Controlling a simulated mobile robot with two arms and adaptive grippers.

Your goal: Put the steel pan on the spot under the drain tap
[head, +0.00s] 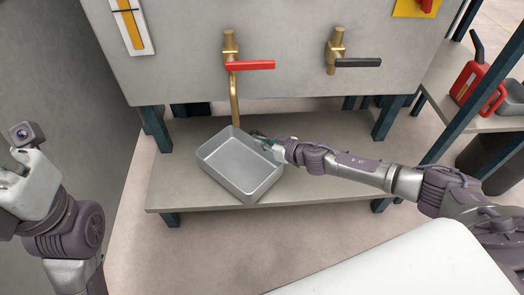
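The steel pan (238,168) is a grey rectangular tray on the low shelf (180,188), turned at an angle. Its back rim is just below the brass spout of the drain tap (235,90), which has a red lever. My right gripper (262,141) is at the pan's back right rim; its fingers are small and partly hidden there, so I cannot tell if they are closed on it. The spot under the tap is not visible as a separate mark. My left gripper (22,165) is at the far left, away from the pan, its fingers unclear.
A second brass tap with a black lever (355,62) is to the right on the grey tank (290,70). A red can (472,85) stands on a side shelf at the right. Teal legs (388,117) support the tank. The shelf right of the pan is bare beneath my arm.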

